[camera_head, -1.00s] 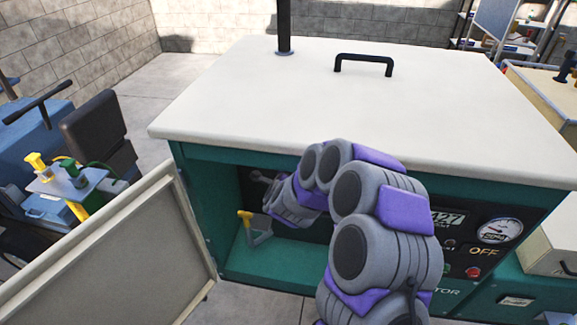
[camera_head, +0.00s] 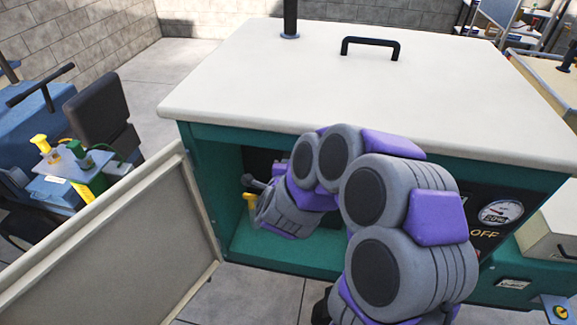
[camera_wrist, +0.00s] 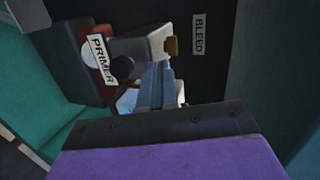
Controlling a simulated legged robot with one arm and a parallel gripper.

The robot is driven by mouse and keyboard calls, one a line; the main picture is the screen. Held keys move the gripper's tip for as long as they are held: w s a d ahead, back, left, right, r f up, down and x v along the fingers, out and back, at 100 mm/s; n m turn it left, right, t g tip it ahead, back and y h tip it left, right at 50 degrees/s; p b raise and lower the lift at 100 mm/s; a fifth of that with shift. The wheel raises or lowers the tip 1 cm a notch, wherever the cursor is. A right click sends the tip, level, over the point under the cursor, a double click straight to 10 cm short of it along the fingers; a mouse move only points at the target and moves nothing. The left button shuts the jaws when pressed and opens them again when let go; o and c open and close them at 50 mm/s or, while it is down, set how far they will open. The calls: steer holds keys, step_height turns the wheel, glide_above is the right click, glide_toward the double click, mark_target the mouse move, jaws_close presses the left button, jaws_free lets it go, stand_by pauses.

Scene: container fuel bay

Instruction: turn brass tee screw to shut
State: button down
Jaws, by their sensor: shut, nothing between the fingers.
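A small brass piece (camera_wrist: 171,46), probably the tee screw, shows in the wrist view at the end of a grey block, beside the BLEED label (camera_wrist: 198,34). My gripper (camera_wrist: 161,68) is shut and empty, with its blue-grey fingers just below the block and close to the brass piece. I cannot tell whether they touch. In the head view my own arm hides the gripper and the brass screw inside the open bay of the green generator cabinet (camera_head: 270,258).
A PRIMER label (camera_wrist: 103,58) sits left of the block. A yellow handle (camera_head: 249,200) stands in the bay beside my wrist. The open door panel (camera_head: 110,240) bounds the left side, and the white lid (camera_head: 350,100) overhangs the bay.

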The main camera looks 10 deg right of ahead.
steer(key=s+a+r+n+g+y+b, duration=0.1)
steer(key=s+a+n+g+y, duration=0.2)
steer(key=s+n, duration=0.4)
steer(key=s+a+r+n+g+y, duration=0.1)
steer(key=s+a+n+g+y, duration=0.3)
steer(key=s, duration=0.4)
steer(key=s+d+r+n+g+h, duration=0.1)
steer(key=s+d+n+g, duration=0.2)
steer(key=s, duration=0.6)
steer(key=s+d+r+n+g+h, duration=0.1)
steer(key=s+d+n+g, duration=0.1)
steer(key=s, duration=0.7)
steer(key=s+d+r+n+g+h, duration=0.1)
steer(key=s+d+n+g, duration=0.2)
steer(key=s, duration=0.6)
steer(key=shift+s+d+n+g, duration=0.3)
steer(key=shift+s+d+n, duration=0.1)
steer(key=shift+d+n, duration=0.7)
